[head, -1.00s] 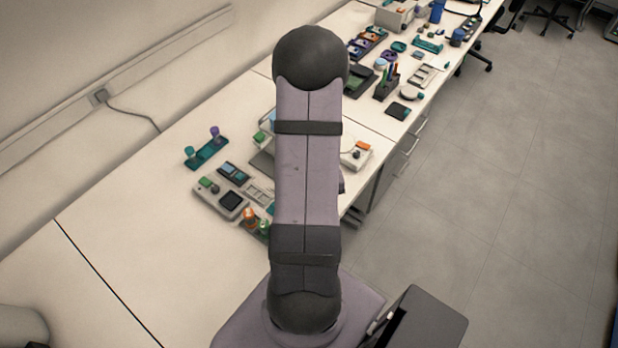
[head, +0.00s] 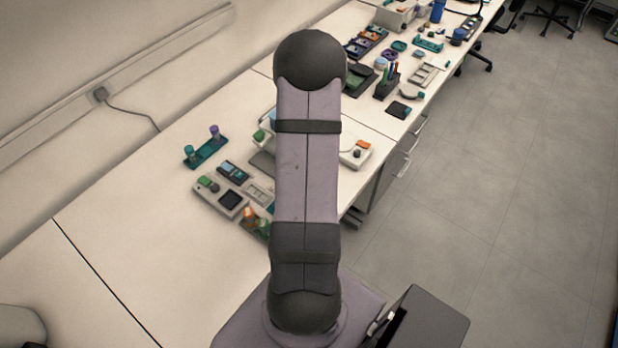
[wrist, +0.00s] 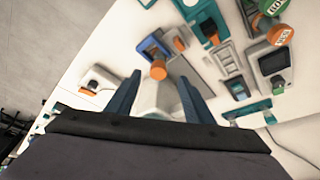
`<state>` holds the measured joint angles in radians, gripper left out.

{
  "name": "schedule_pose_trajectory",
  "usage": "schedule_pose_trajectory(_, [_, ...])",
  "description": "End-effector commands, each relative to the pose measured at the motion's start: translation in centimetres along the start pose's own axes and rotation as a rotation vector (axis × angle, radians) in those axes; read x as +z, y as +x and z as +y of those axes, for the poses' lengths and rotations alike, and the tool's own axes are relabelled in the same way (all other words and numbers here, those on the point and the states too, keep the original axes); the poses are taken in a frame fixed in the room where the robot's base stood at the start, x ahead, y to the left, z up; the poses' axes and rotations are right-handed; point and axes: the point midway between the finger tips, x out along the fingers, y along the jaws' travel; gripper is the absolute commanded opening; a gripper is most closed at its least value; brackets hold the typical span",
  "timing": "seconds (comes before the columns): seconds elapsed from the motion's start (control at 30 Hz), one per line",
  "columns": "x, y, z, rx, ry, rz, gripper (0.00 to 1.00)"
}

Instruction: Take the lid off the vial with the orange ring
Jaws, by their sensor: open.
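In the head view, a vial with an orange top (head: 249,216) stands beside one with a green top (head: 264,227) near the table's front edge, partly hidden by my arm. In the wrist view, a round orange lid with lettering (wrist: 280,35) and a green one (wrist: 274,6) show at the upper right. I cannot make out which vial carries an orange ring. My gripper (wrist: 160,80) has blue fingers spread apart, open, with no lid or vial visibly held. It is left of these lids in the wrist view. My gripper is hidden in the head view.
A grey device with a dark screen (head: 230,201) stands beside the vials. An orange knob (wrist: 158,70) shows between my fingertips in the wrist view. The table at the left is clear (head: 120,225).

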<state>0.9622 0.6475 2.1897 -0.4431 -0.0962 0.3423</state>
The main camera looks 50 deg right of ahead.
Motion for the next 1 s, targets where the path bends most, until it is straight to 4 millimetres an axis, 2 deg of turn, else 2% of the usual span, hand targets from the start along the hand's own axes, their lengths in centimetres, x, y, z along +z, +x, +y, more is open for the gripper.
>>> schedule_pose_trajectory(0.13, [0.0,0.8,0.1,0.000,0.001,-0.001,0.47])
schedule_pose_trajectory(0.5, [-0.2,4.7,0.3,0.000,0.001,-0.001,0.47])
schedule_pose_trajectory(0.83, [-0.2,5.1,0.3,0.000,0.000,-0.001,0.47])
schedule_pose_trajectory(0.87, [-0.2,5.1,0.3,0.000,0.000,-0.001,0.45])
schedule_pose_trajectory(1.0, [-0.2,5.1,0.3,0.000,0.000,-0.001,0.12])
